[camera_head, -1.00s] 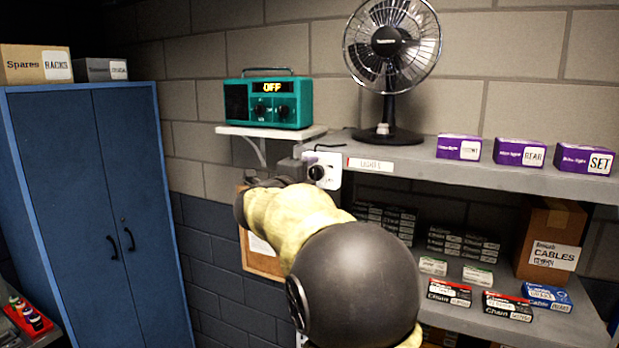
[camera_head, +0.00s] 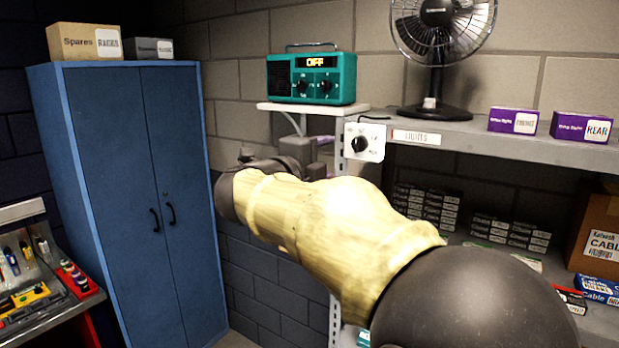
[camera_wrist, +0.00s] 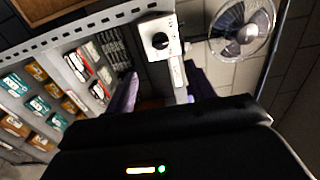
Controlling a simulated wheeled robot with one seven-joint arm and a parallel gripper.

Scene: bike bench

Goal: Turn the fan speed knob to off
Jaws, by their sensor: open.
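The fan speed knob (camera_head: 359,144) is a small black dial on a white plate at the left end of the shelf's front edge. It also shows in the wrist view (camera_wrist: 160,41), upper centre, beyond my fingers. The black fan (camera_head: 442,30) stands on the shelf above and to the right; its top is cut off in the head view. My gripper (camera_head: 320,148) is left of the knob plate, apart from it, partly hidden by my arm. In the wrist view its two purple fingers (camera_wrist: 164,84) are spread, with nothing between them.
A teal radio (camera_head: 311,78) reading OFF sits on a small bracket shelf above my gripper. Purple boxes (camera_head: 513,120) stand on the grey shelf (camera_head: 465,134), with more boxes below. A blue cabinet (camera_head: 130,190) stands left. A tool bench (camera_head: 50,310) is at lower left.

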